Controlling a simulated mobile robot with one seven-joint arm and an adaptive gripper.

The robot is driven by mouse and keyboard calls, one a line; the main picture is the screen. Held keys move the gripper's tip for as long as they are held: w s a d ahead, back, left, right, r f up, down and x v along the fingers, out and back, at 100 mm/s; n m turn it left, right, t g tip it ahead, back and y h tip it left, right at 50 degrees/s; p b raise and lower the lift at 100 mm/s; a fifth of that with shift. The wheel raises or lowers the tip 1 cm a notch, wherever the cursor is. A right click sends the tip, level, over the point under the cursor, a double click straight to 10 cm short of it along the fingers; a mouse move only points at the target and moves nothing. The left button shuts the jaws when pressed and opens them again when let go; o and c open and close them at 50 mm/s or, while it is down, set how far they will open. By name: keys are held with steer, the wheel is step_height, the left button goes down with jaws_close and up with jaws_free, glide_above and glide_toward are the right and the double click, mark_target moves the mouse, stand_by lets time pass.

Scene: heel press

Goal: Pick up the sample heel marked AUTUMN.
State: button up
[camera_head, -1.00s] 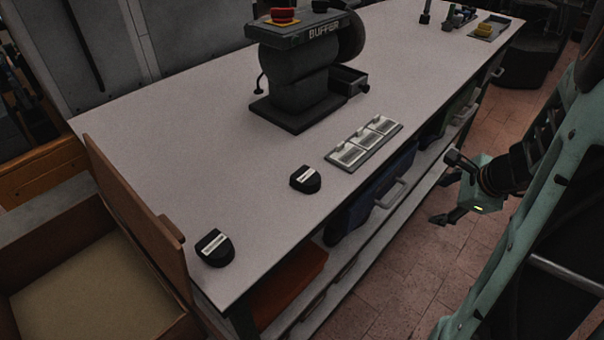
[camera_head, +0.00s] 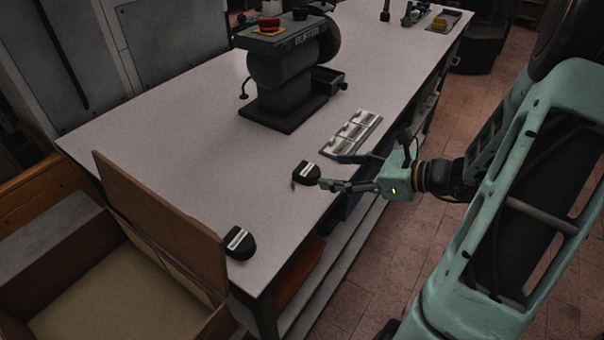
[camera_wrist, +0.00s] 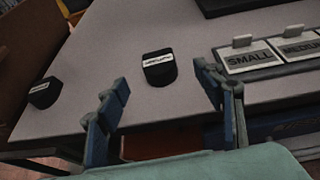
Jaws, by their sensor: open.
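Two black heels with white labels lie on the grey bench. The nearer-to-middle heel (camera_head: 306,173) sits left of my gripper (camera_head: 336,172); in the wrist view this heel (camera_wrist: 158,68) shows between the two fingers and beyond their tips. Its label is too blurred to read for sure. The other heel (camera_head: 239,243) lies at the bench's front left corner and shows at the left in the wrist view (camera_wrist: 43,92); its label is unreadable too. My gripper is open and empty, fingers spread, at the bench's front edge, apart from both heels.
A plate of label tiles (camera_head: 354,132), reading SMALL and MEDIUM in the wrist view, lies behind my gripper. A buffer machine (camera_head: 285,85) stands farther back. An open cardboard box (camera_head: 90,275) adjoins the bench's left end. The bench between the heels is clear.

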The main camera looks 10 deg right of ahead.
mark_target(309, 170)
steer(key=x, duration=0.3)
steer(key=shift+w+a+f, duration=0.15)
steer(key=shift+f, duration=0.05)
steer(key=shift+x, duration=2.8)
steer(key=shift+a, duration=0.1)
steer(key=shift+c, duration=0.4)
steer(key=c, duration=1.2)
